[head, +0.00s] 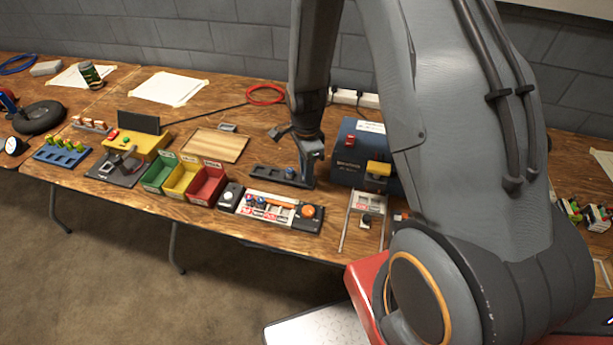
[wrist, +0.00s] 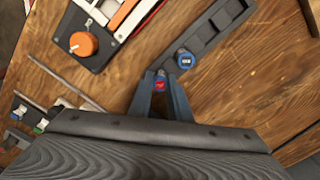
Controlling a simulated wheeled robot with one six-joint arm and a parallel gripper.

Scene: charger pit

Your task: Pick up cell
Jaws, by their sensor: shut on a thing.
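My gripper (wrist: 160,90) is shut on a small cell (wrist: 160,84) with a red mark on its round top. This held cell sits between the two fingertips at the near end of a long dark tray (wrist: 222,24). I cannot tell whether it is still in the tray or lifted. Another cell (wrist: 185,60) with a blue and white top stands in the tray just beyond the fingers. In the head view my gripper (head: 309,178) is over the right end of the tray (head: 264,172); the held cell is not clear there.
A panel with an orange knob (head: 308,211) lies in front of the tray. A blue box (head: 350,150) with a yellow part stands close to the right. Green, yellow and red bins (head: 207,187) stand to the left. A wooden board (head: 216,146) lies behind them.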

